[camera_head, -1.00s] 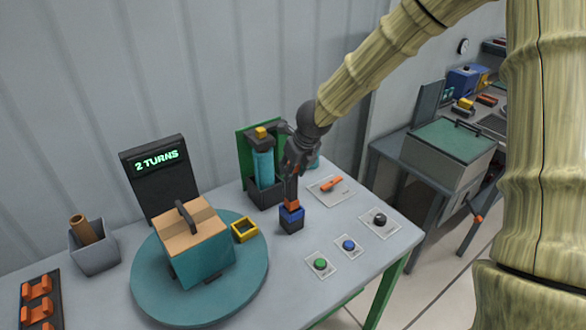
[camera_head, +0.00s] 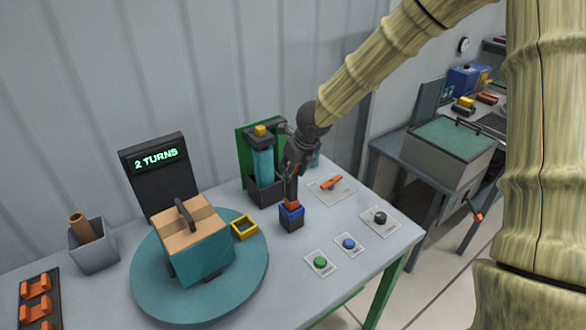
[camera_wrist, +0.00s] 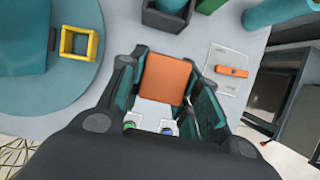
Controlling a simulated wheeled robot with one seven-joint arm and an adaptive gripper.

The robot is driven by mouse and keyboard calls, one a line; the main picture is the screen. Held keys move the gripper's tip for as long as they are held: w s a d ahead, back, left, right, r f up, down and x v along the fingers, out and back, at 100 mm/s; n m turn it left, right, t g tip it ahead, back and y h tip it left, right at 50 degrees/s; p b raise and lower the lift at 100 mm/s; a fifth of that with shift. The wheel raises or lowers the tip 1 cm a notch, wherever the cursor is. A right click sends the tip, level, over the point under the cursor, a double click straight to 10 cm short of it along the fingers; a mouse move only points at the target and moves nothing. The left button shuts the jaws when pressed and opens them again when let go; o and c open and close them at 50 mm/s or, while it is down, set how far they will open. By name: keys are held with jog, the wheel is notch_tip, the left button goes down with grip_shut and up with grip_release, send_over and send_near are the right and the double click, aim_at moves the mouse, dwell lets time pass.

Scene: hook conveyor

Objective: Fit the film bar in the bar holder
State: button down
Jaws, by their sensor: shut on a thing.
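My gripper (camera_head: 291,193) points down and is shut on an orange bar (camera_head: 291,206), which I take to be the film bar. In the wrist view the bar's orange end (camera_wrist: 166,78) fills the space between the two fingers. The bar stands upright directly over a small dark, blue-rimmed box (camera_head: 291,223), which I take to be the bar holder. Its lower end meets or enters the blue rim; how deep it sits cannot be told. In the wrist view the bar and fingers hide the holder.
A teal turntable (camera_head: 142,276) carries a teal box (camera_head: 204,258) and a yellow square frame (camera_head: 244,228). A dark stand with a teal roll (camera_head: 263,165) is behind the holder. Green (camera_head: 320,262), blue (camera_head: 348,243) and black (camera_head: 380,217) knobs and an orange switch (camera_head: 331,183) lie nearby.

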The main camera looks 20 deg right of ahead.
jog(key=shift+f+b, duration=1)
jog(key=shift+f, duration=0.3)
dwell(0.4)
jog(key=c, duration=0.9)
grip_release()
jog(key=shift+c, duration=0.2)
jog(key=v, duration=1.2)
jog(key=shift+r, duration=0.1)
